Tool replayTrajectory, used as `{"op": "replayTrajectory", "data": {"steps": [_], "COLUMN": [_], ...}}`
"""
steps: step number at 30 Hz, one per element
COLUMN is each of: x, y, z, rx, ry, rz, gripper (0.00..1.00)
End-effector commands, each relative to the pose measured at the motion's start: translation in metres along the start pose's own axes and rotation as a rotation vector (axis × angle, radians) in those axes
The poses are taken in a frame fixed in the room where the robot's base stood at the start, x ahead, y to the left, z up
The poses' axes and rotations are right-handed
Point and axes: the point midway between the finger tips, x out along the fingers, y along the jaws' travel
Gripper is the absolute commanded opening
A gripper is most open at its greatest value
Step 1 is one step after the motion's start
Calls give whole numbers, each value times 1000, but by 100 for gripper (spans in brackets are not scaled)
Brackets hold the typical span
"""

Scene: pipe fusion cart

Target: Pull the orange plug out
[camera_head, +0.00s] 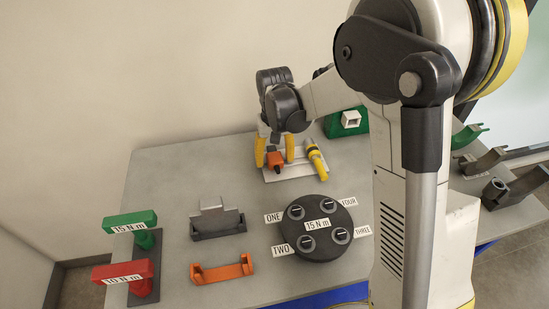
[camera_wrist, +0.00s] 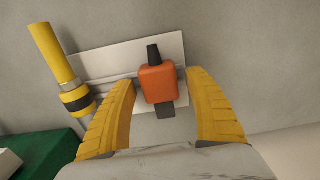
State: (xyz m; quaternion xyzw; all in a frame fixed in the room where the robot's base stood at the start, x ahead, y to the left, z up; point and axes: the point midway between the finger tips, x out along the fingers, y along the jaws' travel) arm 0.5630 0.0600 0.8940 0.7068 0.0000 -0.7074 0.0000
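The orange plug (camera_wrist: 158,84) has a dark tip at one end and a dark piece at the other, and lies over a white plate (camera_wrist: 110,55). In the head view the orange plug (camera_head: 275,159) shows between my yellow fingers. My gripper (camera_wrist: 160,108) is open, with one finger on each side of the plug and a visible gap to both. In the head view my gripper (camera_head: 274,152) is over the white plate at the back of the table. Whether the plug is seated in something is hard to tell.
A black disc with knobs (camera_head: 318,252), an orange bracket (camera_head: 222,270), a grey part (camera_head: 215,218) and red and green handles (camera_head: 128,271) occupy the front table.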

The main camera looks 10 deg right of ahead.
Motion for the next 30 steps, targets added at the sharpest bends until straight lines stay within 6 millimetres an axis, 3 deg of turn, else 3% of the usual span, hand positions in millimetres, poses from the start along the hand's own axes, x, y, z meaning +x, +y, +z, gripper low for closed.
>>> {"op": "replayTrajectory", "data": {"steps": [8,21,30], "x": [-15,-104,-121], "y": [0,0,0], "z": [0,0,0], "rx": [0,0,0], "ry": [0,0,0], "rz": [0,0,0], "gripper": [62,62,62]}}
